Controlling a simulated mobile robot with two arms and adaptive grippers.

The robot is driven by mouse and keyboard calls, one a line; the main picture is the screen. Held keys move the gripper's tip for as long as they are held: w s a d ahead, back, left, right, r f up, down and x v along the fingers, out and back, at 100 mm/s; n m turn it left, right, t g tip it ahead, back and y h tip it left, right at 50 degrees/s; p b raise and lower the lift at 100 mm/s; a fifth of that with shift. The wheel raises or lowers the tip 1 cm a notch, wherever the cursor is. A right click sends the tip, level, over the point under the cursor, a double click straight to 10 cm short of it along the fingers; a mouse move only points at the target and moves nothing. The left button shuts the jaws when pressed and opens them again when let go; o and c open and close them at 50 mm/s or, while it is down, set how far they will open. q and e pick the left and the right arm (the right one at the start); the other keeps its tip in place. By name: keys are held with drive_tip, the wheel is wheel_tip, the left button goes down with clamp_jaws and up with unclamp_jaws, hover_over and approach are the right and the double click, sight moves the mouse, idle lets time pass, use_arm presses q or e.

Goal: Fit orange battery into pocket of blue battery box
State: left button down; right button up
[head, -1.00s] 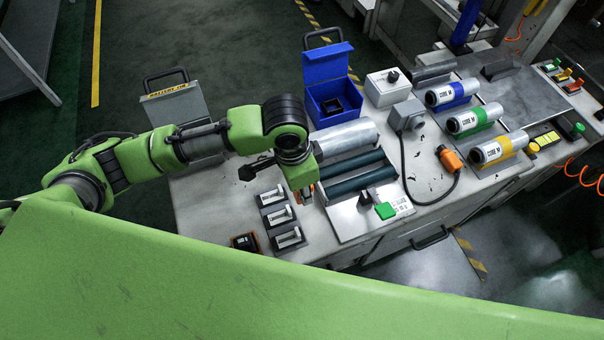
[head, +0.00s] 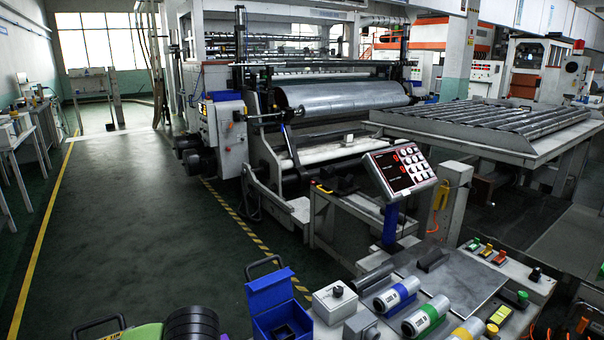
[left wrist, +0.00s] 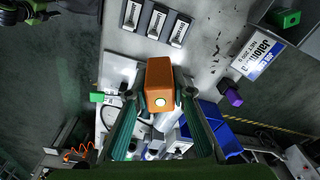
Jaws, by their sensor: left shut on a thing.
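The orange battery (left wrist: 160,82) is held between the two fingers of my left gripper (left wrist: 161,97) in the left wrist view. Its end with a pale round contact faces the camera. The gripper is shut on it, above the bench. The blue battery box (head: 274,318) stands at the bottom of the head view with its lid open and a dark insert inside; its pocket cannot be made out clearly. Blue parts of the box (left wrist: 208,112) also show past the right finger in the left wrist view. In the head view the left gripper is below the frame. My right gripper is not recognisable.
A white box with a black knob (head: 335,300) stands right of the blue box. Labelled rolls (head: 397,296) lie further right.

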use_arm(q)
drive_tip(key=w+a+r+n, duration=0.1)
drive_tip(key=a+r+n, duration=0.5)
drive_tip(key=r, duration=0.5)
drive_tip(key=shift+w+a+r, duration=0.2)
drive_tip(key=shift+a+r, duration=0.05)
drive_tip(key=shift+a, duration=0.1)
drive_tip(key=s+f, duration=0.4)
drive_tip(key=f, duration=0.1)
